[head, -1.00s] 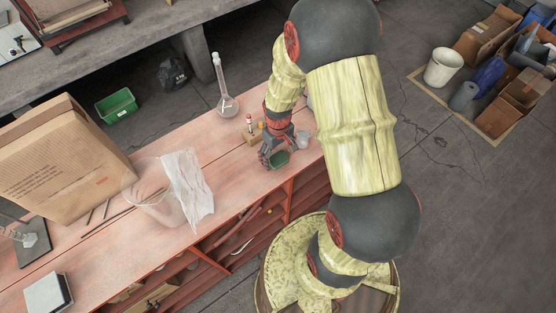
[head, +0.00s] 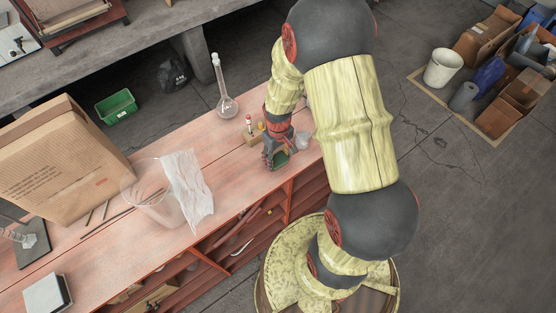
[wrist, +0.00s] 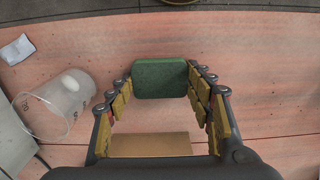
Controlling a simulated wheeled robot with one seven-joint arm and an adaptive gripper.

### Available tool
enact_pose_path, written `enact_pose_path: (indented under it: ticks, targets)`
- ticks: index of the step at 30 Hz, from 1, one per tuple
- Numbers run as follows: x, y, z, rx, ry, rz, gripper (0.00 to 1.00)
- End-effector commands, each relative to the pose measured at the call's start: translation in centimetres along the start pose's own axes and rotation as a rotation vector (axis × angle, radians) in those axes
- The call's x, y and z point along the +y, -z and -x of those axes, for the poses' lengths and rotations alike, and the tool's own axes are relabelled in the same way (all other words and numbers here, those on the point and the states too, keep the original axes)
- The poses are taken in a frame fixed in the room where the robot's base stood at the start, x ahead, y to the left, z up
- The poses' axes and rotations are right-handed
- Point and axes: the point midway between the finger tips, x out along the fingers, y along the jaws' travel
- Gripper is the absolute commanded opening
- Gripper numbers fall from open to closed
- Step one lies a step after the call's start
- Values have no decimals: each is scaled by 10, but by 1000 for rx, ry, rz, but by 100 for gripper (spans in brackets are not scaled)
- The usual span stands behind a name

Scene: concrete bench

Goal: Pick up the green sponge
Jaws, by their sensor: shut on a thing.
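The green sponge (wrist: 160,79) is between the two fingers of my gripper (wrist: 160,82) in the wrist view, with the fingers against its left and right sides. In the head view the sponge (head: 281,159) shows as a small green patch, partly hidden by my gripper (head: 276,156) at the near edge of the reddish wooden bench top (head: 235,165). My gripper is shut on the sponge. I cannot tell whether the sponge touches the bench.
A small clear beaker (wrist: 60,105) is close beside my gripper. A wooden block (wrist: 150,145) lies near the palm in the wrist view. A glass flask (head: 227,104) stands farther back. A clear container (head: 160,205) and cardboard box (head: 65,160) are at left.

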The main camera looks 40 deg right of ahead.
Motion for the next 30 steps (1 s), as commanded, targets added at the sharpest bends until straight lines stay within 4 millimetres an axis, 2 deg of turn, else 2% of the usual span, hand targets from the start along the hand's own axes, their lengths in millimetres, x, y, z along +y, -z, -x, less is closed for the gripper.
enact_pose_path:
  ticks: [8,13,16,20,25,30]
  targets:
    - [0,0,3,1,0,0,45]
    - [0,1,17,3,-1,0,45]
    - [0,1,33,4,-1,0,45]
    - [-1,-19,56,4,-1,-2,45]
    - [-3,-51,95,5,-2,-2,45]
    - [-6,-90,110,2,-1,-3,45]
